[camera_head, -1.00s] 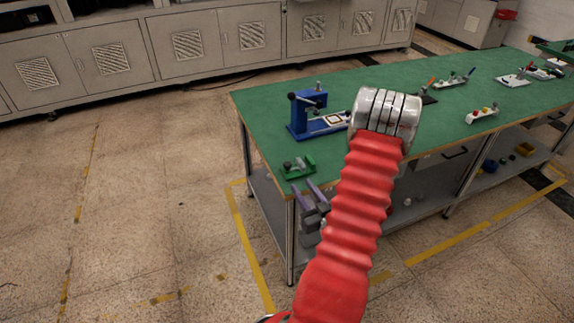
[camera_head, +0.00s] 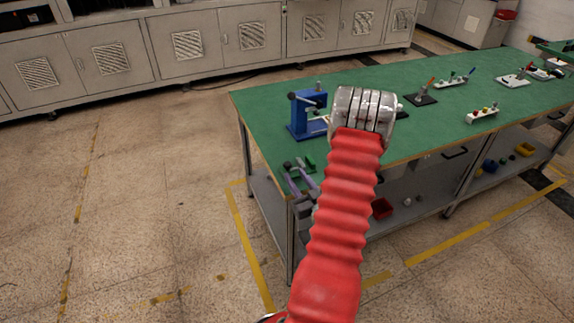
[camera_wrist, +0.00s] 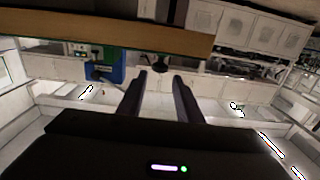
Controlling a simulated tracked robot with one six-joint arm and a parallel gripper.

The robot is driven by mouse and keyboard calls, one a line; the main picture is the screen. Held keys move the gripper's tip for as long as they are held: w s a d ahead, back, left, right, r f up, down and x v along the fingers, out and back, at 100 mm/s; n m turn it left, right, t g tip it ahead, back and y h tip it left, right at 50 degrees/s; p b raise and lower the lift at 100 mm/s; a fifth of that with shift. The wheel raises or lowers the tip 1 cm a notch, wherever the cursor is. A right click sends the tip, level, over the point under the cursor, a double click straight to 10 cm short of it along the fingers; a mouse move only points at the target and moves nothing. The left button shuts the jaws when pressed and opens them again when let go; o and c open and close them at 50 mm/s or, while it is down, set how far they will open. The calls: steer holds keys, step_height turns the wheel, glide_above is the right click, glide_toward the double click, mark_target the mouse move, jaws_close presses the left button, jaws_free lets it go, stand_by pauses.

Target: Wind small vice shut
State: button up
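The small green vice (camera_head: 310,161) sits at the near left corner of the green-topped bench. My gripper's fingers now cover part of it in the head view. My gripper (camera_head: 291,172) is in front of this corner, its two purple-grey fingers pointing towards the vice. In the wrist view my gripper (camera_wrist: 160,76) shows two dark fingers set apart, with nothing clearly held between them. A dark round knob (camera_wrist: 160,66) shows just beyond the fingertips, under a wooden edge. I cannot tell whether it belongs to the vice, or how far the jaws are open.
A blue press (camera_head: 307,112) stands behind the vice on the bench (camera_head: 262,102). Several small fixtures lie farther right. A red bin (camera_head: 381,208) is on the lower shelf. The floor left of the bench is clear. Grey cabinets (camera_head: 190,45) line the back.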

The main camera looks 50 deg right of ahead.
mark_target(289, 167)
steer(key=x, duration=0.8)
steer(key=shift+f, duration=0.1)
steer(key=shift+a, duration=0.1)
steer(key=c, duration=0.8)
